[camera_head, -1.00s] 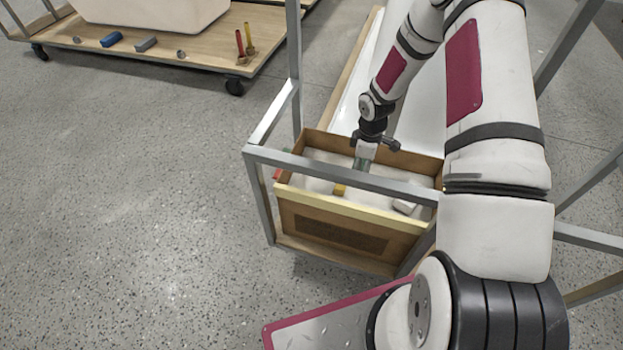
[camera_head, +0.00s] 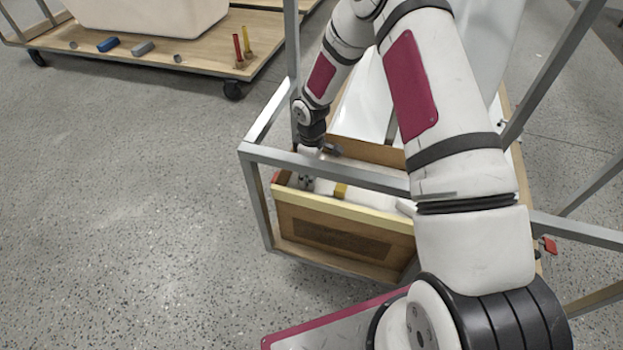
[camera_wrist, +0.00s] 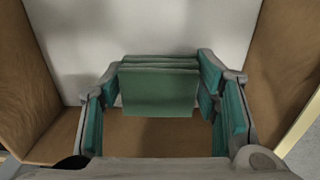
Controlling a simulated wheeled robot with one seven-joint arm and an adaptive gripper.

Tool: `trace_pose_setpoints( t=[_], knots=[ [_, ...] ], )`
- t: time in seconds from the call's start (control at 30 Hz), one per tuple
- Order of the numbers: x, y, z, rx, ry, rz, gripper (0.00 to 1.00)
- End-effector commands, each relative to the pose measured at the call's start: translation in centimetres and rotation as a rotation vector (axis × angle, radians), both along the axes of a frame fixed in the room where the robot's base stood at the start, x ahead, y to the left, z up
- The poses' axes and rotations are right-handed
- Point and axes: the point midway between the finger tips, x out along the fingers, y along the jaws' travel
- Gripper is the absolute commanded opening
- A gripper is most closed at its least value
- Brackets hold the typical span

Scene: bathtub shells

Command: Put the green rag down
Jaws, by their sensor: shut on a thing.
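The green rag (camera_wrist: 159,90) is a folded, layered dark green pad between the two fingers of my gripper (camera_wrist: 160,78) in the wrist view. My gripper is shut on it, with teal pads at both sides. In the head view my gripper (camera_head: 307,178) is inside the left end of the wooden box, and the rag cannot be made out there. The wrist view shows the box's white interior surface (camera_wrist: 150,25) beyond the rag. I cannot tell whether the rag touches it.
The wooden box (camera_head: 345,215) has brown walls and a pale front edge. A grey metal frame (camera_head: 330,167) crosses above the box. A wooden cart (camera_head: 190,58) with blue, grey, red and yellow items stands at the back left.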

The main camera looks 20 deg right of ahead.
Motion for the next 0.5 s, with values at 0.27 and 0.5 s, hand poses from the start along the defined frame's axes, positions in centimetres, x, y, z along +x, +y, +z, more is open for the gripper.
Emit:
trace_pose_setpoints(
  t=[0.27, 0.5],
  knots=[
    [0.0, -0.1, -2.1, -0.001, -0.001, -0.001, 0.3],
    [0.0, -0.1, -2.5, 0.0, 0.0, -0.001, 0.3]
  ],
)
